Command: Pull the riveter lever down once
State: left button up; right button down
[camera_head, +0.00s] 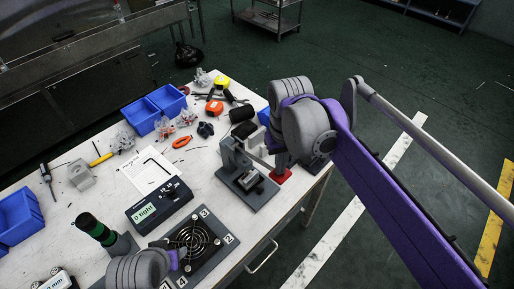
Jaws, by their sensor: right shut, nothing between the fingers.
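The riveter (233,160) is a grey upright press on a dark base plate near the right edge of the table. Its lever is hard to make out, as my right wrist covers that side. My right gripper (281,159) points down just right of the riveter, above a small red block (281,176). It is shut with nothing held; I cannot tell whether it touches the lever. My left gripper (177,260) is low in the view at the edge of the fan plate, partly hidden by its own wrist; its jaws cannot be read.
A fan on a numbered plate (222,257) and a display box (158,207) stand left of the riveter. Open floor lies beyond the table's right edge.

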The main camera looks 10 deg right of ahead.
jog(key=shift+r+p, duration=1.7)
jog(key=shift+r, duration=1)
pick_arm(q)
jog(key=r, duration=0.2)
jog(key=w+r, duration=0.1)
jog(key=r, duration=0.1)
jog(key=shift+r, duration=0.2)
pick_arm(e)
jog(key=shift+f, duration=0.1)
